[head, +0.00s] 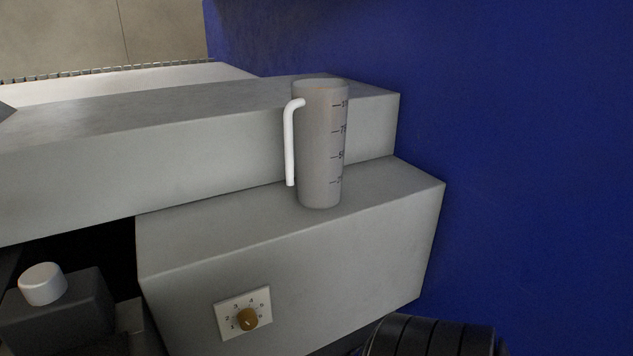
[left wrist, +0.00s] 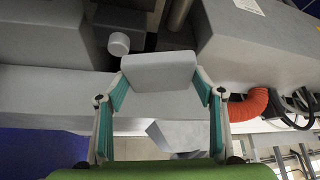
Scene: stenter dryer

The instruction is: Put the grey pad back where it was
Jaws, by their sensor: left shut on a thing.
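The grey pad (left wrist: 158,72) is a pale, block-like piece with rounded edges in the left wrist view. My left gripper (left wrist: 160,84), with teal-lined fingers, is shut on it, one finger at each side. Grey machine surfaces lie behind the pad, and I cannot tell whether it touches any of them. The pad and my left gripper do not show in the head view. My right gripper is in neither view.
A grey measuring jug (head: 322,150) with a white handle stands on a grey machine step (head: 390,190) above a dial (head: 246,317). A white cap (head: 42,284) tops a dark block. A blue wall (head: 520,150) is at right. An orange hose (left wrist: 250,104) shows in the wrist view.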

